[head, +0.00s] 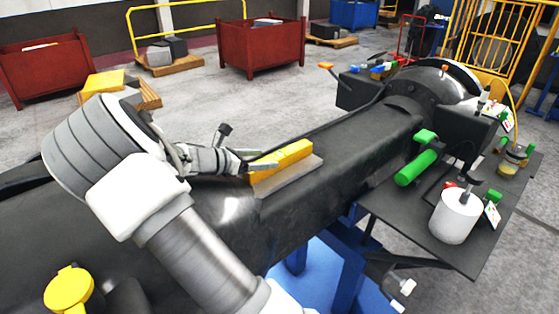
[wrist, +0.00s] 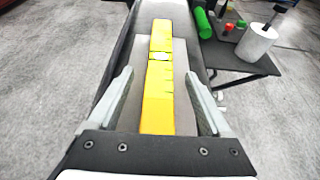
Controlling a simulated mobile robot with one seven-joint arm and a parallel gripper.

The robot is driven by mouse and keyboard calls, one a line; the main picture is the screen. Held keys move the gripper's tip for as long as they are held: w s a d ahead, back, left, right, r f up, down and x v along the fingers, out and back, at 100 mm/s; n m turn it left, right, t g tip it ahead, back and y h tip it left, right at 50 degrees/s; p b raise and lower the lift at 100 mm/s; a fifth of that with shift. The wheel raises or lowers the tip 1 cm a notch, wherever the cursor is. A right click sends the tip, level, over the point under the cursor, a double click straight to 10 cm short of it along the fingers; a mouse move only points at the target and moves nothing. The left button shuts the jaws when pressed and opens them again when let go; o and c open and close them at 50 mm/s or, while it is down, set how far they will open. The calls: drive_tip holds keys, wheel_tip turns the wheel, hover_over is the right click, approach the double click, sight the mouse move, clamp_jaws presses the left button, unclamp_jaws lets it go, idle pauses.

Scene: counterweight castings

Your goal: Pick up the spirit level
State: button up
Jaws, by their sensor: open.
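The yellow spirit level (head: 284,160) lies flat on a grey plate (head: 303,172) on top of the long black casting. In the wrist view the spirit level (wrist: 159,83) runs lengthwise up the middle of the picture, with a pale vial area partway along it. My gripper (head: 243,165) is at the near end of the level in the head view. In the wrist view its two fingers (wrist: 158,95) stand apart, one on each side of the level, with gaps between them and it. My gripper is open and holds nothing. I cannot tell its exact height above the plate.
The black casting (head: 345,146) runs across the scene. A dark side table (head: 395,212) at right carries a green cylinder (head: 416,167), a white cylinder (head: 454,217) and small items. A black cable lies along the casting behind the level. Red bins (head: 262,48) stand on the floor behind.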

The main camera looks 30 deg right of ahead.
sight(272, 158)
drive_tip(key=x, duration=0.3)
drive_tip(key=shift+d+f, duration=0.1)
drive_tip(key=shift+d, duration=0.25)
clamp_jaws()
